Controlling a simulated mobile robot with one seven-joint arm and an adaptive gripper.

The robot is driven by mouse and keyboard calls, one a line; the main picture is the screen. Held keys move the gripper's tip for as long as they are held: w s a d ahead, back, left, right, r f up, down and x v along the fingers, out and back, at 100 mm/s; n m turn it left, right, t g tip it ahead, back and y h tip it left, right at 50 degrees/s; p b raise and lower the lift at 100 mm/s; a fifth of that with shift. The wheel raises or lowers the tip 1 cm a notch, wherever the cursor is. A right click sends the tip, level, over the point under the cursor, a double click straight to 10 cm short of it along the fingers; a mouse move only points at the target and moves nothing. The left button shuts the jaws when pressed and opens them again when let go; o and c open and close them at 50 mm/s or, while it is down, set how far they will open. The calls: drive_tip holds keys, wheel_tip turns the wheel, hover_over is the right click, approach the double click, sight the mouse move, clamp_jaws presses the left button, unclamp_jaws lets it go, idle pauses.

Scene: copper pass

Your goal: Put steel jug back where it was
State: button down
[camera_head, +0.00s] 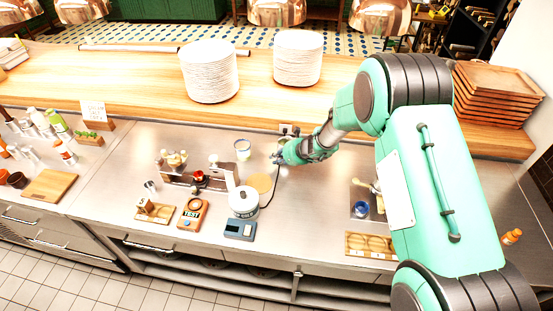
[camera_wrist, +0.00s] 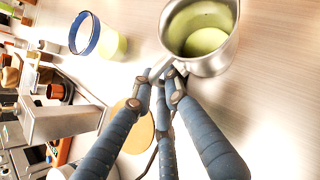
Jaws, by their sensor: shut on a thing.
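The steel jug (camera_wrist: 222,62) is in the upper middle of the wrist view, its open mouth towards the camera and a pale green content or bottom inside. My gripper (camera_wrist: 172,74) is shut on the jug's handle side, with the blue-grey fingers close together there. In the head view my gripper (camera_head: 278,158) is over the steel counter, right of a white cup (camera_head: 243,149). The jug is mostly hidden or too small to make out there. I cannot tell whether it touches the counter.
A round tan mat (camera_head: 261,184) lies in front of my gripper, beside a white kettle-like vessel (camera_head: 243,203). A metal stand (camera_head: 222,174) is to the left. Plate stacks (camera_head: 209,72) stand on the wooden shelf behind.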

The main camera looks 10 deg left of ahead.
drive_tip(key=c, duration=1.7)
unclamp_jaws()
drive_tip(key=shift+c, duration=0.2)
drive_tip(key=shift+r, duration=0.2)
drive_tip(key=p+v, duration=0.1)
drive_tip(key=v, duration=1.1)
